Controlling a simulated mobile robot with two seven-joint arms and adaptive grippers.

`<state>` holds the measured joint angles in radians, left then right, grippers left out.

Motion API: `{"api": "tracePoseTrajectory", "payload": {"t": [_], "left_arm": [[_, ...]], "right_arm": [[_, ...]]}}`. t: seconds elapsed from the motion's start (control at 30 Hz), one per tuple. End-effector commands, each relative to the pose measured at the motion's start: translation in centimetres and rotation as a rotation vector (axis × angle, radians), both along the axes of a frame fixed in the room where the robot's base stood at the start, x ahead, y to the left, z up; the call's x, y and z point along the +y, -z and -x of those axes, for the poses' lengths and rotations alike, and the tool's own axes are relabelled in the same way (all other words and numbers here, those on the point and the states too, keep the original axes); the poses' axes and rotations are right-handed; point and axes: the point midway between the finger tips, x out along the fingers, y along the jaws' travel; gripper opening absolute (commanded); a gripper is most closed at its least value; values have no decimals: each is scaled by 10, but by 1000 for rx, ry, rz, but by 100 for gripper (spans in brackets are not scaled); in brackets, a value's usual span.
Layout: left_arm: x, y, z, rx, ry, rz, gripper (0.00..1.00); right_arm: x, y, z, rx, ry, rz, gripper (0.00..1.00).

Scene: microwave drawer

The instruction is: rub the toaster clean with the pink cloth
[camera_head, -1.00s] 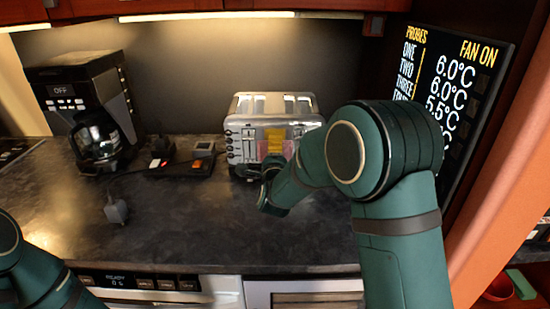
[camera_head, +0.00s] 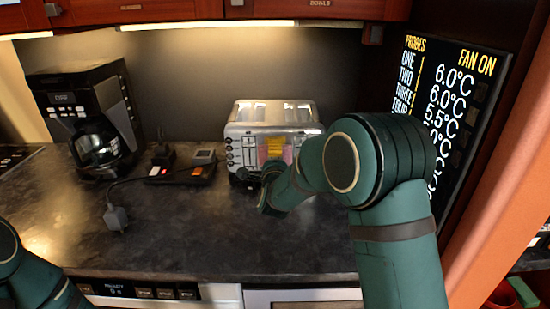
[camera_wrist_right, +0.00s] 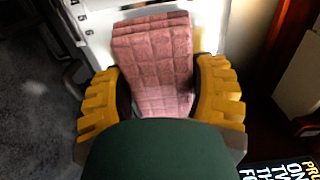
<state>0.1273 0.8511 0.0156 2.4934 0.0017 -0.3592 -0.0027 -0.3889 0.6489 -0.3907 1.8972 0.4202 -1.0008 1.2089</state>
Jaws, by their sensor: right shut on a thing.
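The silver toaster (camera_head: 240,131) stands on the dark counter near the back wall in the head view. The pink cloth (camera_wrist_right: 155,62) is a folded, quilted-looking pad between the yellow fingers of my right gripper (camera_wrist_right: 160,85) in the right wrist view. My right gripper (camera_head: 274,150) is shut on it, in front of the toaster's front face. A little of the cloth (camera_head: 287,153) shows beside the yellow fingers in the head view. The cloth is at or very near the toaster front; contact cannot be told. My left gripper is out of view.
A black coffee maker (camera_head: 88,115) stands at the back left. A small dark device (camera_head: 182,172) with a cable and a grey plug (camera_head: 116,217) lies left of the toaster. A display panel (camera_head: 450,110) stands at the right. The counter front (camera_head: 215,235) is clear.

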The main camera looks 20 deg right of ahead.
Motion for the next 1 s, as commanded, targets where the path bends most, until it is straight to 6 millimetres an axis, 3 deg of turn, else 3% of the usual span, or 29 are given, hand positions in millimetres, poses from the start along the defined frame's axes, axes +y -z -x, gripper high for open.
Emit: {"api": "tracePoseTrajectory", "payload": {"t": [1.0], "left_arm": [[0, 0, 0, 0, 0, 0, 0]], "right_arm": [[-3, 0, -10, 0, 1, -1, 18]]}}
